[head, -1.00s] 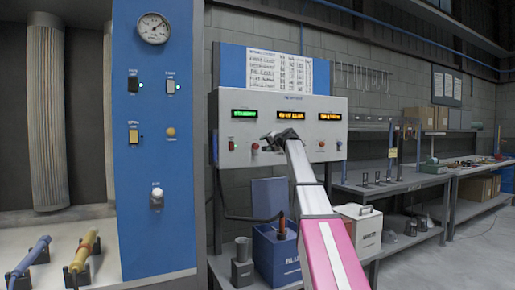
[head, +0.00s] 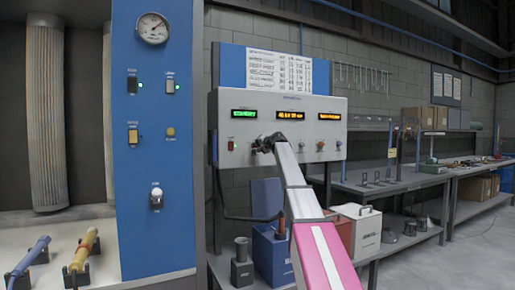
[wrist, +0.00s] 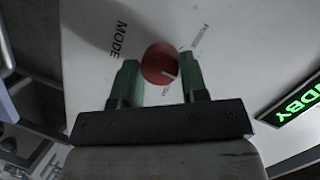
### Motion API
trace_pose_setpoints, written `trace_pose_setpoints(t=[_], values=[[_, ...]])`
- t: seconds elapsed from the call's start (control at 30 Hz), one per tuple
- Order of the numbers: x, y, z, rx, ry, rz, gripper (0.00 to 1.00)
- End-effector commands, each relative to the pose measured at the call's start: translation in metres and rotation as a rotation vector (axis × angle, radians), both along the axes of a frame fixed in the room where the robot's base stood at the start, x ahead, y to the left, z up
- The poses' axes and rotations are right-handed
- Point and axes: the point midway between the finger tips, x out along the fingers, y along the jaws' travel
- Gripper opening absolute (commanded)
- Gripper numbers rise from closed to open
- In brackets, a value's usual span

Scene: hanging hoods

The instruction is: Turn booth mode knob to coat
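The red round mode knob (wrist: 155,62) is on a white panel in the wrist view, beside the word MODE, with a white pointer mark at its lower right. My gripper (wrist: 160,64) has its two green fingers spread, one on each side of the knob. Small gaps or light contact cannot be told apart. Other lettering near the knob is too blurred to read. In the head view my gripper (head: 263,144) is at the front of the white control box (head: 345,104), left of its middle, and hides the knob.
The box has a green STANDBY display (head: 244,114) and two amber displays. A red switch (head: 231,145) is to the left of my gripper; more small controls are to the right. A blue gauge panel (head: 160,230) stands at the left, a bench (head: 390,185) at the right.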

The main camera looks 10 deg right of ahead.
Motion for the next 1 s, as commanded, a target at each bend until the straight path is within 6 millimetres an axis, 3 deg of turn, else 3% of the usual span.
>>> trace_pose_setpoints(t=[0.47,1.0], values=[[0.0,-0.001,-0.0014,0.113,0.038,0.0,0.17],[-0.0002,-0.0016,-0.0038,0.572,0.189,0.001,0.17]])
